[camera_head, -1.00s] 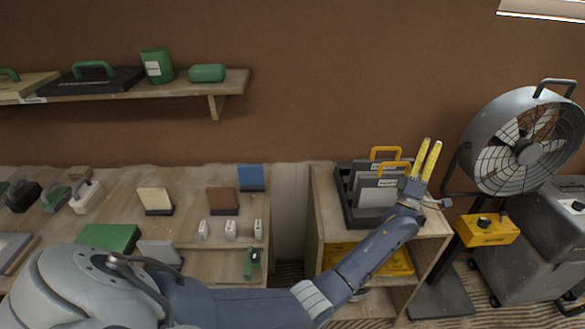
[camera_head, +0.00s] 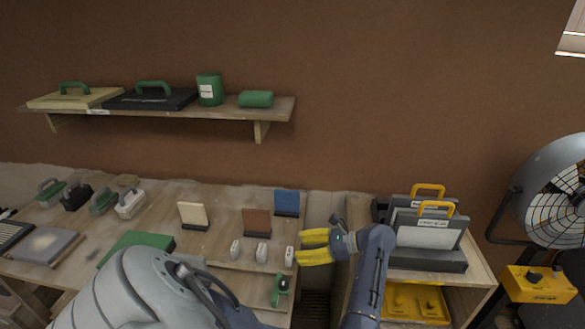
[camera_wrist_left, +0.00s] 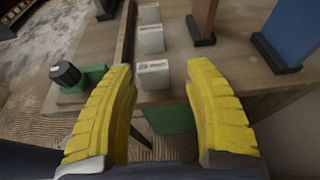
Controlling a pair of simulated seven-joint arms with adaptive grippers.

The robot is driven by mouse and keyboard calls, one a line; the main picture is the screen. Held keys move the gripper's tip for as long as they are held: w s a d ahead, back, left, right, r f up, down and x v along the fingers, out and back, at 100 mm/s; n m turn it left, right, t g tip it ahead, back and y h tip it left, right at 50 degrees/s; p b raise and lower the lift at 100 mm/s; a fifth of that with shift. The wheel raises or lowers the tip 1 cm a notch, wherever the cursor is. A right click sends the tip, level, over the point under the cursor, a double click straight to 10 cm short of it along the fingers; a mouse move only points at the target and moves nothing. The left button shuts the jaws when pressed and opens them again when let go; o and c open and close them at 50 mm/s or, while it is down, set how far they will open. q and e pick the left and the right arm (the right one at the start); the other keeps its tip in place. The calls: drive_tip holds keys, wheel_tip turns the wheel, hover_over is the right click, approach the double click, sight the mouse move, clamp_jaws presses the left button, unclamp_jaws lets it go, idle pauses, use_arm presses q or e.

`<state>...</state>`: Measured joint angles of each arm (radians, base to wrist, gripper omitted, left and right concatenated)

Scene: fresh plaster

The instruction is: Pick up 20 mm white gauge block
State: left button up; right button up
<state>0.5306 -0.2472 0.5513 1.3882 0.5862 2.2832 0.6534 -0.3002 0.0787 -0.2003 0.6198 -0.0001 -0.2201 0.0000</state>
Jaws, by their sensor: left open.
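Three small white blocks stand in a row on the bench, a left one (camera_head: 235,250), a middle one (camera_head: 262,253) and a right one (camera_head: 289,256). Their labels are too small to read, so I cannot tell which is the 20 mm one. In the left wrist view they run from a far block (camera_wrist_left: 149,13) through a middle block (camera_wrist_left: 151,39) to a near block (camera_wrist_left: 152,75). My left gripper (camera_head: 302,246) is open and empty beside the right block. In its wrist view the yellow fingers (camera_wrist_left: 157,78) frame the near block from this side. My right gripper is not visible.
A green tool with a black knob (camera_wrist_left: 66,74) lies near the blocks. Brown (camera_head: 256,222) and blue (camera_head: 287,203) upright boards stand behind them. A rack of yellow-handled cases (camera_head: 428,258) is to the right. A gap separates the bench from that rack's cabinet.

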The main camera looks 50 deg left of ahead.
sight(288, 255)
use_arm(q)
drive_tip(key=shift+s+a+f+n+h, duration=0.2)
drive_tip(key=shift+s+a+f, duration=0.15)
drive_tip(key=shift+s+f, duration=0.3)
drive_tip(key=shift+s+a+f+n+h, duration=0.1)
drive_tip(key=shift+s+a+f+h, duration=0.1)
drive_tip(key=shift+s+a+f, duration=0.3)
drive_tip(key=shift+x, duration=1.1)
drive_tip(key=shift+s+d, duration=0.1)
drive_tip(key=shift+c, duration=0.3)
drive_tip(key=c, duration=0.8)
